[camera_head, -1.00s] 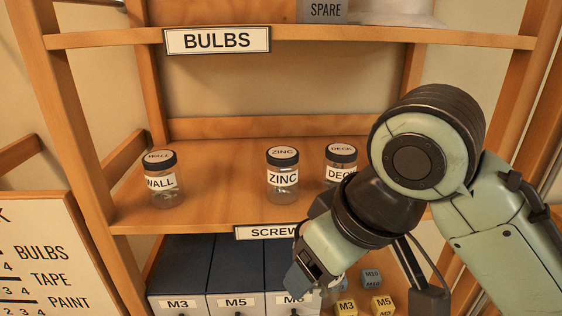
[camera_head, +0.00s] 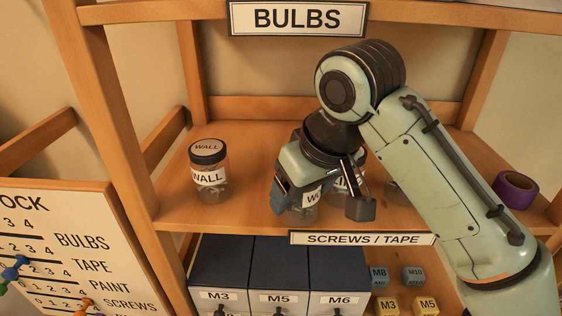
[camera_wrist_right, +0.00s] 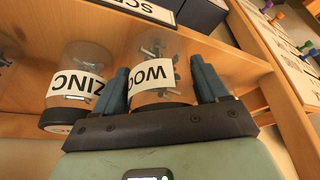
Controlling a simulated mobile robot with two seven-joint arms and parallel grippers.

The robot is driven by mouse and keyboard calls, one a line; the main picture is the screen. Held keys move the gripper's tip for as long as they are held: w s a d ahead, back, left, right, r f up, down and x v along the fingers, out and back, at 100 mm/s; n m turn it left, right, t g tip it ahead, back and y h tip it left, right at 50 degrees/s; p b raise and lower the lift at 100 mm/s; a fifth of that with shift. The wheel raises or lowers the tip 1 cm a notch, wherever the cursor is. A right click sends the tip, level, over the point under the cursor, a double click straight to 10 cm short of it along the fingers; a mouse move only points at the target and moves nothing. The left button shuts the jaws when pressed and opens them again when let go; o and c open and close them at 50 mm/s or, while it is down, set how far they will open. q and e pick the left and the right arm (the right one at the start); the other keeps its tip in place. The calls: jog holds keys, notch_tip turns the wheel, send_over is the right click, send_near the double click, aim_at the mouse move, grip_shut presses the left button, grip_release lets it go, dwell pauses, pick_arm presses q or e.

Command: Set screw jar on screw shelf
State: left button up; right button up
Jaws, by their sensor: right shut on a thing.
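My right gripper (camera_head: 320,200) is at the front of the screw shelf (camera_head: 250,212), the board marked SCREWS / TAPE. It is shut on a clear screw jar (camera_head: 311,198) whose label is partly covered and begins WO. In the right wrist view the jar (camera_wrist_right: 158,78) sits between the two blue fingers (camera_wrist_right: 160,85), with screws inside. The ZINC jar (camera_wrist_right: 82,80) stands close beside it in that view. Whether the held jar touches the shelf board cannot be told. My left gripper is not in view.
The WALL jar (camera_head: 210,172) stands left on the shelf, with a clear gap to my gripper. Another jar (camera_head: 397,190) is partly hidden behind my right arm. Purple tape (camera_head: 515,190) lies at the right. Blue bins (camera_head: 280,265) and small M-marked blocks (camera_head: 413,277) are below.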

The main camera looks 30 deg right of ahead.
jog(key=shift+w+r, duration=0.15)
jog(key=shift+w, duration=1.4)
jog(key=w, duration=0.1)
jog(key=w+p, duration=0.1)
jog(key=w, duration=0.2)
jog(key=shift+w+a+f, duration=0.1)
jog(key=shift+w+f, duration=0.05)
jog(key=shift+f, duration=0.2)
jog(key=shift+w+f, duration=0.1)
jog(key=shift+w, duration=0.05)
jog(key=shift+s, duration=0.6)
jog(key=o, duration=1.3)
jog(key=shift+w+f, duration=0.15)
jog(key=shift+w, duration=0.05)
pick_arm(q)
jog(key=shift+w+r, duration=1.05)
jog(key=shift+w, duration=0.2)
pick_arm(e)
jog(key=shift+o, duration=0.2)
